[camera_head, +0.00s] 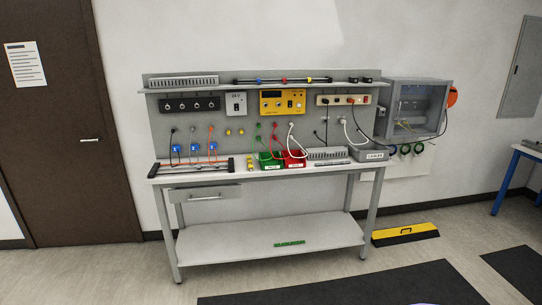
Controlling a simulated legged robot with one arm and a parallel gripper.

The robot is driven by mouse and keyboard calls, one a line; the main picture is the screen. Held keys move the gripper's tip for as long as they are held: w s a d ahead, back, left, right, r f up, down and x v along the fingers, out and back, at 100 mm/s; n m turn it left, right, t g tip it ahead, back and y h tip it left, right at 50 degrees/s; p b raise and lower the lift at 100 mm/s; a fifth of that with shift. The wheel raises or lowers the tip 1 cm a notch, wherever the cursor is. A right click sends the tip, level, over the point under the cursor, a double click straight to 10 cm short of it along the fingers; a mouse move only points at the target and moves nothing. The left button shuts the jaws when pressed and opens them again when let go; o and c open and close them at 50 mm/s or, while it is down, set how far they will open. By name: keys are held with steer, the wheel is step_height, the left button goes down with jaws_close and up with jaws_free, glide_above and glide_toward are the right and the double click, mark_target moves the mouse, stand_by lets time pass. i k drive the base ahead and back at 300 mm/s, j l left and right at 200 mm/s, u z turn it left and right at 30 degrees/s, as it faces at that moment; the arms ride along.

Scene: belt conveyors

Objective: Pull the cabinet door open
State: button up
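A grey box-shaped cabinet (446,84) is mounted on the wall at the right end of the workbench. Wiring shows inside its front; I cannot tell whether it has a clear door or stands open. A flat grey wall cabinet (521,68) hangs at the far right, with its door shut and a small dark latch on its left side. My gripper is not in view.
A grey workbench (262,242) with a back panel, sockets, cables and bins stands against the wall. A brown door (60,130) is at the left. A yellow-black ramp (405,234) lies on the floor, right of the bench. Dark mats (350,287) cover the foreground floor. A blue-legged table (505,182) stands at right.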

mark_target(396, 86)
steer(key=i+z, duration=0.15)
steer(key=i, duration=0.3)
steer(key=i+j+z, duration=0.15)
steer(key=i, duration=0.3)
steer(key=i+z, duration=0.15)
steer(key=i, duration=0.35)
steer(key=i+j+z, duration=0.15)
steer(key=i, duration=0.25)
steer(key=j, duration=0.1)
